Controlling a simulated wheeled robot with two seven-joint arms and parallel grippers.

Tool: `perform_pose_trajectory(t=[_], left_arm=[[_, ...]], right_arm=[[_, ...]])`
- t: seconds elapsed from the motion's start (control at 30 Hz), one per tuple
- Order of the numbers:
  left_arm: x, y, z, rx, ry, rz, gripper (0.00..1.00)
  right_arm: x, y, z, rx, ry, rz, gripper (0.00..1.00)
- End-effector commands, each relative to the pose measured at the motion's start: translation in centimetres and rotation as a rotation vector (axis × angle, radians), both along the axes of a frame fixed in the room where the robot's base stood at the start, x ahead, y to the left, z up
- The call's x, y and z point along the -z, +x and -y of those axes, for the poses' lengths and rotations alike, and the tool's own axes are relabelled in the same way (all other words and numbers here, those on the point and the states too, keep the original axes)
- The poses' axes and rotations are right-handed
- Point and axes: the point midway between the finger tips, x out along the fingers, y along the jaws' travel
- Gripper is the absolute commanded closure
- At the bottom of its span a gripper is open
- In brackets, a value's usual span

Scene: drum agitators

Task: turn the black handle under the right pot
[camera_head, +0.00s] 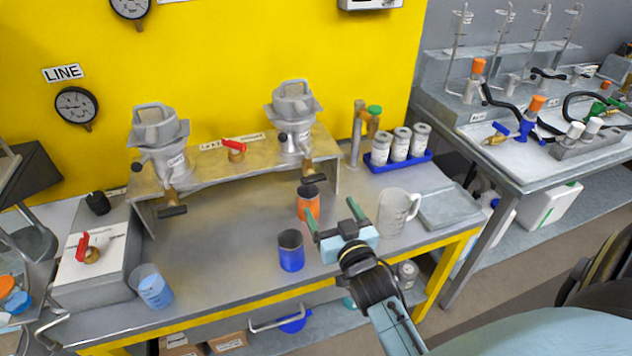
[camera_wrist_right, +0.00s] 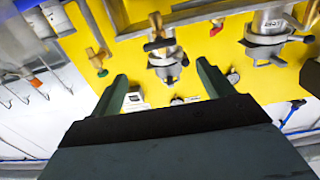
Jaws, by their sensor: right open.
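The right wrist view is turned over; there the pot (camera_wrist_right: 166,62) and black handle (camera_wrist_right: 158,45) show between the open fingers (camera_wrist_right: 163,72). My left gripper is not in view.
A blue cup (camera_head: 291,252) stands just left of my right gripper, and a clear jug (camera_head: 397,210) just right. The left pot (camera_head: 160,145) has its own black handle (camera_head: 172,211). White bottles stand in a blue rack (camera_head: 402,162). The bench middle is clear.

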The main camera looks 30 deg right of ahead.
Motion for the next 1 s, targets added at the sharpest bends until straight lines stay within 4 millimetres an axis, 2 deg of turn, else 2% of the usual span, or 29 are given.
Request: perform_pose_trajectory(t=[0.1,0.3,0.5,0.7,0.97,1.0], left_arm=[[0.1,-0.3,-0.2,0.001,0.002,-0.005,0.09],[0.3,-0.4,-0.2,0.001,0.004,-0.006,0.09],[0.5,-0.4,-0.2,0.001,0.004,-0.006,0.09],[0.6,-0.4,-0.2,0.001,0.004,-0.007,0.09],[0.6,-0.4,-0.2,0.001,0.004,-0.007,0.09],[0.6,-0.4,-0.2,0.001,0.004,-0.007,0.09]], right_arm=[[-0.1,2.6,0.6,-0.001,-0.001,0.004,0.2],[0.0,6.5,1.5,0.0,-0.001,0.001,0.2],[0.0,9.1,2.2,0.0,-0.001,-0.001,0.2],[0.0,10.1,2.4,0.0,0.0,-0.001,0.2],[0.0,10.2,2.4,0.0,0.0,-0.002,0.2],[0.0,10.2,2.4,0.0,0.0,-0.002,0.25]])
